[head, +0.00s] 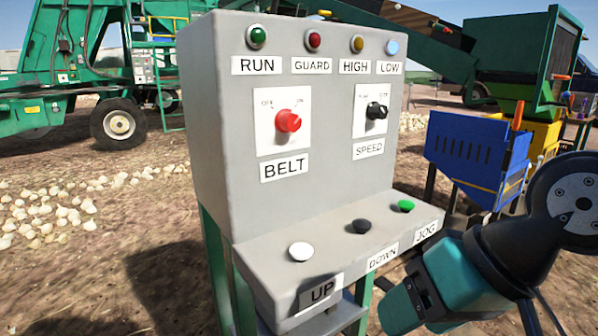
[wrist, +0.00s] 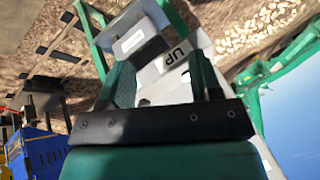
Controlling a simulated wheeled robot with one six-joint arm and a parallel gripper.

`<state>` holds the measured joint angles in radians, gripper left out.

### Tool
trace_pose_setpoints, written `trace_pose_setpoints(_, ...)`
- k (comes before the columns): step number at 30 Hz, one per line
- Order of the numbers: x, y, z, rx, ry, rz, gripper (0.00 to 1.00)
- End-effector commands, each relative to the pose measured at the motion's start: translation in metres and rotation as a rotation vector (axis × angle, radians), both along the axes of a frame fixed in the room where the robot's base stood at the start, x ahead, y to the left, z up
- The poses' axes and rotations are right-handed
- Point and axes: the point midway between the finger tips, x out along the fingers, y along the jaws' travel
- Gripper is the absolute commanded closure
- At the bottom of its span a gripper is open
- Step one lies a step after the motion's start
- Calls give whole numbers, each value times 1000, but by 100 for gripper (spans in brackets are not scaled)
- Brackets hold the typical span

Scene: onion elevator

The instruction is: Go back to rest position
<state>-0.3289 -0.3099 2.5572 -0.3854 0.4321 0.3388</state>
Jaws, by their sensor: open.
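My gripper (wrist: 162,75) shows in the wrist view with its two teal fingers apart and nothing between them. The grey control box (head: 225,120) stands upright in the middle of the head view. It has a red BELT knob (head: 288,121) and a black SPEED knob (head: 376,110). On its lower ledge are a white UP button (head: 300,251), a dark DOWN button (head: 361,226) and a green JOG button (head: 407,206). In the head view my arm's teal end is at the lower right, in front of the ledge. The UP label (wrist: 175,55) shows beyond the fingers in the wrist view.
A blue hopper (head: 465,150) stands behind my arm at the right. A green machine with wheels (head: 118,123) stands at the back left. Several onions (head: 60,215) lie on the brown soil.

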Motion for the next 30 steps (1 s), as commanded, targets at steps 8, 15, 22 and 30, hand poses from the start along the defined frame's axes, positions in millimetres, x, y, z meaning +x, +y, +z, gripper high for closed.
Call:
trace_pose_setpoints(8, -46, -22, 20, -162, 112, 402, 42)
trace_pose_setpoints(15, -46, -22, 85, -161, 111, 398, 42)
trace_pose_setpoints(22, -46, -22, 171, -162, 111, 396, 42)
trace_pose_setpoints(30, -46, -22, 231, -161, 111, 396, 42)
